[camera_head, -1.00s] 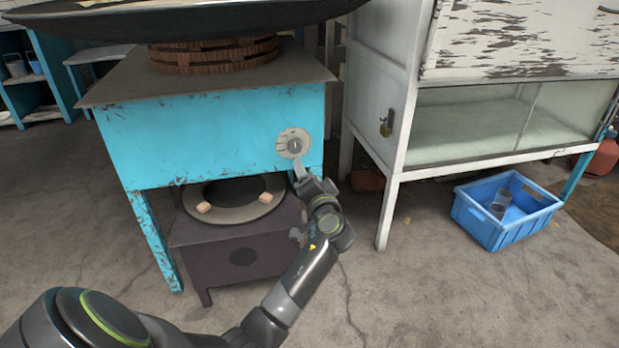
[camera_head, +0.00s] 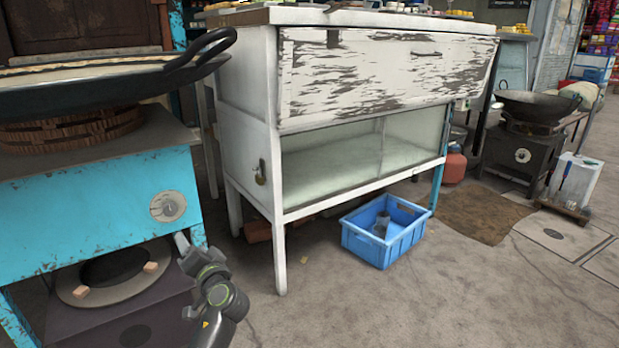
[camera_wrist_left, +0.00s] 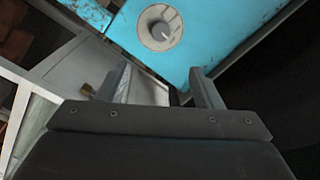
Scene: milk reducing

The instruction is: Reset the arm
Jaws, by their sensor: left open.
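My left gripper (camera_head: 186,252) is raised in front of the turquoise stove stand, just below the round knob (camera_head: 168,206) on its front. In the left wrist view the two fingers of my left gripper (camera_wrist_left: 163,88) are apart with nothing between them. The knob (camera_wrist_left: 160,27) shows beyond the fingertips, apart from them. My right gripper is not in any view.
The turquoise stand (camera_head: 95,215) carries a large dark pan (camera_head: 120,85). A burner ring (camera_head: 115,280) sits below. A white cabinet (camera_head: 250,150) stands to the right, with a blue crate (camera_head: 385,232) on the floor. Open concrete floor (camera_head: 400,310) lies in front.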

